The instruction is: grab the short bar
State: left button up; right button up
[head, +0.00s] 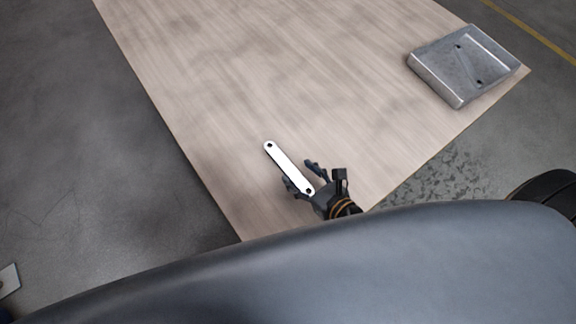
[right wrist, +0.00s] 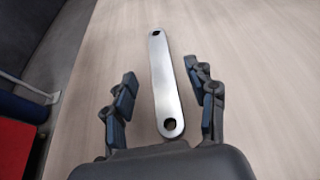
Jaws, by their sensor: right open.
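The short bar (head: 286,164) is a flat, bright metal strip with rounded ends and a dark hole near each end. It lies on the wooden table top. My right gripper (head: 301,174) is open at the bar's near end, with one finger on each side of it. In the right wrist view the bar (right wrist: 163,85) lies between the two spread fingers of the gripper (right wrist: 160,88), with a gap on both sides. Its far end reaches beyond the fingertips. My left gripper is not in view.
The wooden table (head: 230,90) is clear around the bar. A galvanized bracket (head: 465,65), shaped like a shallow tray with holes, sits at the table's right edge. Grey floor lies beyond the table edges. A small light plate (head: 9,281) shows at the lower left.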

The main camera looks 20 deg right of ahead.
aim_at(287, 165)
jog(key=x, duration=0.2)
jog(key=f+x, duration=0.1)
jog(key=x, duration=0.2)
jog(key=shift+s, duration=0.2)
grip_shut()
